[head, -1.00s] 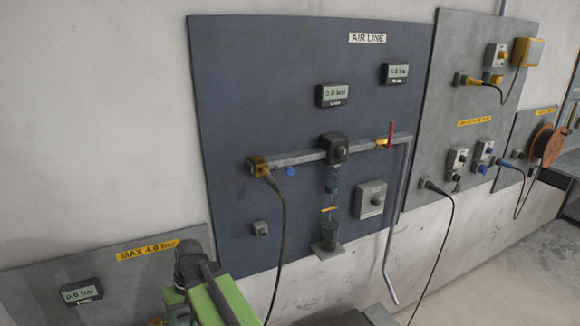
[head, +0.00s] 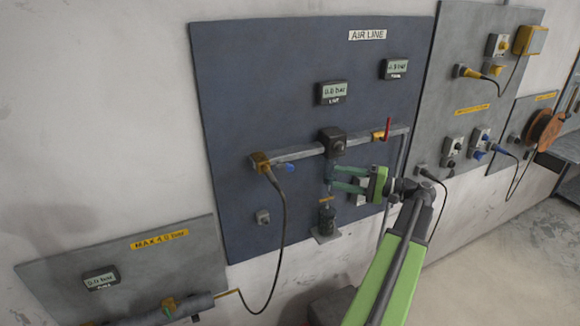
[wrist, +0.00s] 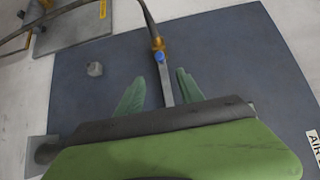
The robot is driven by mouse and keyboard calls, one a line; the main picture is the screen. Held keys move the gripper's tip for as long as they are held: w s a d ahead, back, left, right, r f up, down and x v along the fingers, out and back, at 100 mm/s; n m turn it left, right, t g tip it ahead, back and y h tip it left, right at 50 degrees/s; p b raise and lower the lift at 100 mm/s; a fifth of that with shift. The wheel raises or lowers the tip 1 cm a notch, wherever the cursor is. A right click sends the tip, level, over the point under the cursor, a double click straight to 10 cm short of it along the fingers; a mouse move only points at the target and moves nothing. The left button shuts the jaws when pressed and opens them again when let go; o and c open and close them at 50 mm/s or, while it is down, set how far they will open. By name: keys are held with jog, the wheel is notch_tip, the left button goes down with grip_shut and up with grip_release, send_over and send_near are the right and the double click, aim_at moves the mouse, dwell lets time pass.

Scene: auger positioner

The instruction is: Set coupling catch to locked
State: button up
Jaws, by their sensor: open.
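The coupling (head: 260,162) is a brass-coloured fitting at the left end of the grey pipe, with a black hose on it. A small blue part (head: 286,167), which may be the coupling catch, sits just right of it. In the wrist view, the brass coupling (wrist: 157,43) and blue part (wrist: 159,58) lie beyond my fingertips. My gripper (head: 331,177) is open, with green fingers in front of the parts below the black regulator (head: 331,142). In the wrist view, my open gripper (wrist: 160,78) has the pipe between its fingers in the picture. I cannot tell the catch's setting.
The blue-grey AIR LINE panel (head: 225,120) carries gauges (head: 332,93), a red lever (head: 388,128) and a small grey knob (head: 263,217). The hose (head: 282,230) hangs down to the lower left panel (head: 60,265). Panel space left of the coupling is clear.

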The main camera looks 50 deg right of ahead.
aim_at(292, 169)
jog(key=x, duration=1.7)
jog(key=shift+w+a, duration=0.15)
grip_shut()
jog(key=shift+f, duration=0.1)
dwell(0.5)
